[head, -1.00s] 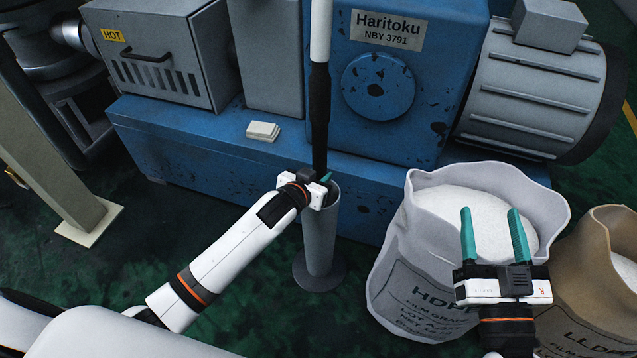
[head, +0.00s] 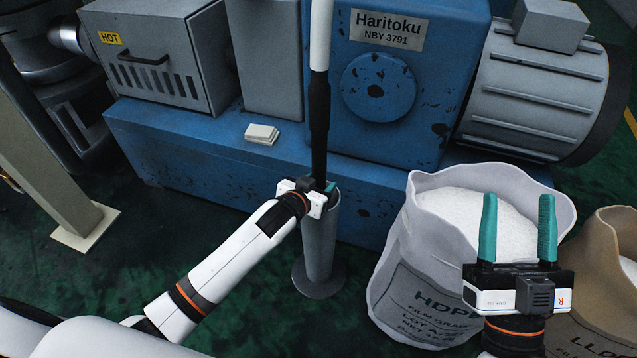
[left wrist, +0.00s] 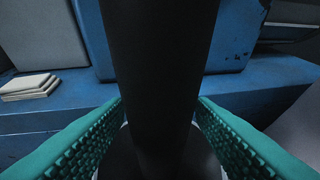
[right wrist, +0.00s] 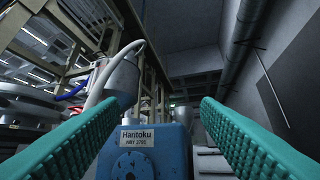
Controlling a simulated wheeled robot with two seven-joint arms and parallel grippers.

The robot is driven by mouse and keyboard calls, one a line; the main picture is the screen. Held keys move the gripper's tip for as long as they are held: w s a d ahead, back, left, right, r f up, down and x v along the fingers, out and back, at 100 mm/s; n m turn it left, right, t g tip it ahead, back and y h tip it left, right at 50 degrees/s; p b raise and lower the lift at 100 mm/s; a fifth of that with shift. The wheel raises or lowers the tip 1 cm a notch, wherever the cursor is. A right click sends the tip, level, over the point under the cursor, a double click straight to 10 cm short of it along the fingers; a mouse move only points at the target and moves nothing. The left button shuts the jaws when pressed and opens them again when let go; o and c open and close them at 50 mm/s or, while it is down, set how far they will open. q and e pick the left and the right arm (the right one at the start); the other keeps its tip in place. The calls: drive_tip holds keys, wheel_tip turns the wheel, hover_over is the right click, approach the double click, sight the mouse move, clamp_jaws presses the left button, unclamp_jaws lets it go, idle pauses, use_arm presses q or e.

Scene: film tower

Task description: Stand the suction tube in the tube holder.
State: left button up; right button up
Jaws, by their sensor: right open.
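The suction tube is a long upright tube, white above (head: 321,35) and black below (head: 319,120). Its black part fills the middle of the left wrist view (left wrist: 160,70). The tube holder (head: 319,248) is a grey cylinder on a round base on the floor, and the tube's lower end goes into its mouth, out of sight. My right gripper (head: 517,228) is open and empty, pointing up in front of the HDPE sack.
The blue Haritoku machine (head: 440,95) stands close behind the holder. An open HDPE sack of white granules (head: 395,260) is to its right, with a brown sack (head: 600,240) beyond. A beige post (head: 60,170) stands left. Green floor is clear left of the holder.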

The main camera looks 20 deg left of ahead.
use_arm(q)
drive_tip(key=shift+r, duration=0.2)
drive_tip(key=s+r+p, duration=0.2)
drive_tip(key=s+r, duration=0.5)
drive_tip(key=s, duration=0.2)
drive_tip(key=s+d+r+p, duration=0.1)
drive_tip(key=s+r+p, duration=0.1)
drive_tip(key=s+r, duration=0.4)
drive_tip(key=s, duration=0.4)
drive_tip(key=shift+s+d+r+t, duration=0.25)
drive_tip(key=shift+s+r+t, duration=0.05)
drive_tip(key=shift+r+t, duration=0.1)
use_arm(e)
wheel_tip(320, 180, down, 14)
drive_tip(key=w+d+g+h, duration=0.1)
drive_tip(key=w+g+h, duration=0.1)
drive_tip(key=g, duration=0.9)
drive_tip(key=shift+d+h, duration=0.4)
drive_tip(key=shift+h, duration=0.5)
drive_tip(key=shift+f, duration=0.15)
